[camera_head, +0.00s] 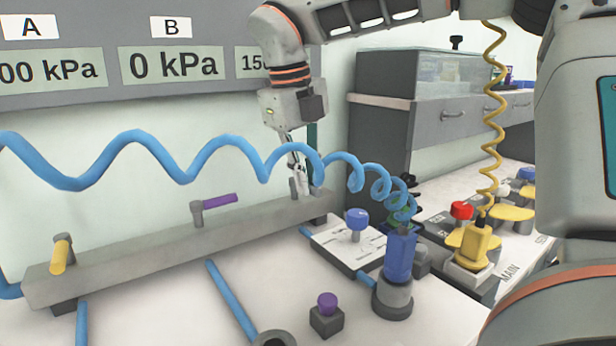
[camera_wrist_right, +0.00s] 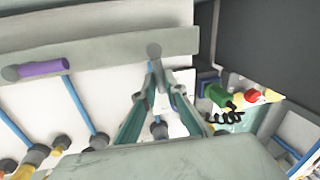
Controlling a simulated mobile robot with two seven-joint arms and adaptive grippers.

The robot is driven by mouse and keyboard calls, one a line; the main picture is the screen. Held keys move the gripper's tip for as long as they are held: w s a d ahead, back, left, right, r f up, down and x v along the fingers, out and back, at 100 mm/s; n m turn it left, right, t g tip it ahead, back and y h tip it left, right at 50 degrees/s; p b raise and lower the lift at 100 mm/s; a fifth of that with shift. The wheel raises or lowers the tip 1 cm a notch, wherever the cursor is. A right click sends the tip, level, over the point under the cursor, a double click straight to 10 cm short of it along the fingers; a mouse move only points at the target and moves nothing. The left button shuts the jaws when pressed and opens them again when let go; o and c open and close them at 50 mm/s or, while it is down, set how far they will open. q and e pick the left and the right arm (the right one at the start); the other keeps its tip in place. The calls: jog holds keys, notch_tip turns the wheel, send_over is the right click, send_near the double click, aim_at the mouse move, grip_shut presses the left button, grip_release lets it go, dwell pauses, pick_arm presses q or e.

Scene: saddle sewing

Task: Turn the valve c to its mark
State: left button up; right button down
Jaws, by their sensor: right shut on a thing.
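A long grey manifold (camera_head: 140,250) carries the valves. The valve at its right end, which I take as valve c, is mostly hidden by my right gripper (camera_head: 300,183); in the right wrist view its round grey hub (camera_wrist_right: 154,50) shows just beyond the fingertips. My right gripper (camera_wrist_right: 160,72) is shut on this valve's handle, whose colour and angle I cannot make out. The mark is not visible. The third gauge readout (camera_head: 254,62), cut by my arm, begins with 15. My left gripper is not in view.
A yellow-handled valve (camera_head: 60,255) and a purple-handled valve (camera_head: 215,202) sit further left on the manifold. A coiled blue hose (camera_head: 220,145) crosses in front, ending at a blue connector (camera_head: 400,257). A blue knob (camera_head: 357,219) stands on a white plate nearby.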

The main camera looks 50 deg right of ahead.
jog(key=shift+f, duration=0.1)
jog(key=c, duration=2.1)
grip_release()
jog(key=r, duration=0.4)
jog(key=a+r, duration=0.1)
jog(key=r, duration=0.3)
jog(key=a+r, duration=0.1)
jog(key=r, duration=0.2)
jog(key=shift+w+a+r, duration=0.1)
jog(key=shift+w+r, duration=0.1)
jog(key=shift+r, duration=0.2)
